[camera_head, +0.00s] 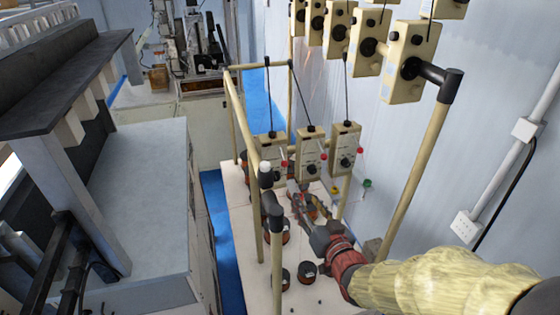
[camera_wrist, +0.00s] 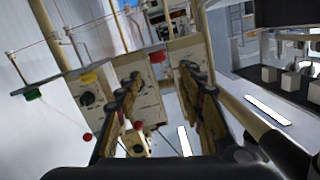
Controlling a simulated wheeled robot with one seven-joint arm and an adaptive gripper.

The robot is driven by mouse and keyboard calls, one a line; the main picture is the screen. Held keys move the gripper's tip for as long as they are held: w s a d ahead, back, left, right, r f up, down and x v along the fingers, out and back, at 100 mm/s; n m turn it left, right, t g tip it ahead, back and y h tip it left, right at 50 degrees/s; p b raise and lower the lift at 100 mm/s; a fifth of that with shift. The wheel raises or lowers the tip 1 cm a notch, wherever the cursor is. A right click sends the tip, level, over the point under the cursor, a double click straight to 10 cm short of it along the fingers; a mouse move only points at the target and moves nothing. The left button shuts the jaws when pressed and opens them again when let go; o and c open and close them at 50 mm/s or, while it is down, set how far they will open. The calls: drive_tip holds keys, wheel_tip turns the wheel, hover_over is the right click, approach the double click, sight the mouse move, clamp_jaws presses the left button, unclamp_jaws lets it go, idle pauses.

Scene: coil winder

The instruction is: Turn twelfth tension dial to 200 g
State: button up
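Cream tension boxes with dark dials hang in two rows in the head view. The lower row has a left box (camera_head: 271,151), a middle box (camera_head: 309,160) and a right box (camera_head: 345,143). I cannot tell which dial is the twelfth, and no scale mark is readable. My gripper (camera_head: 304,200) is below and in front of the lower row. In the wrist view my gripper (camera_wrist: 160,82) is open, with its two fingers apart. A cream box (camera_wrist: 146,103) shows between and beyond them, partly hidden by the left finger. Another box with a black dial (camera_wrist: 87,98) shows to the left.
An upper row of boxes (camera_head: 403,62) hangs from a cream pipe frame (camera_head: 424,155). Frame posts (camera_head: 277,250) stand left of my arm. Dark spools (camera_head: 306,271) sit on the pale table (camera_head: 250,262) below. A grey machine (camera_head: 145,200) stands left.

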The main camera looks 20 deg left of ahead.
sight(277, 179)
drive_tip(key=w+a+p, duration=0.1)
drive_tip(key=a, duration=0.2)
drive_tip(key=w+a+r+y+p, duration=0.1)
drive_tip(key=a, duration=0.2)
drive_tip(key=w+a+r+y+p, duration=0.1)
drive_tip(key=w+a, duration=0.1)
drive_tip(key=a, duration=0.1)
drive_tip(key=shift+r+n, duration=0.1)
drive_tip(key=shift+n, duration=0.2)
drive_tip(key=shift+c, duration=0.8)
drive_tip(key=c, duration=0.8)
clamp_jaws()
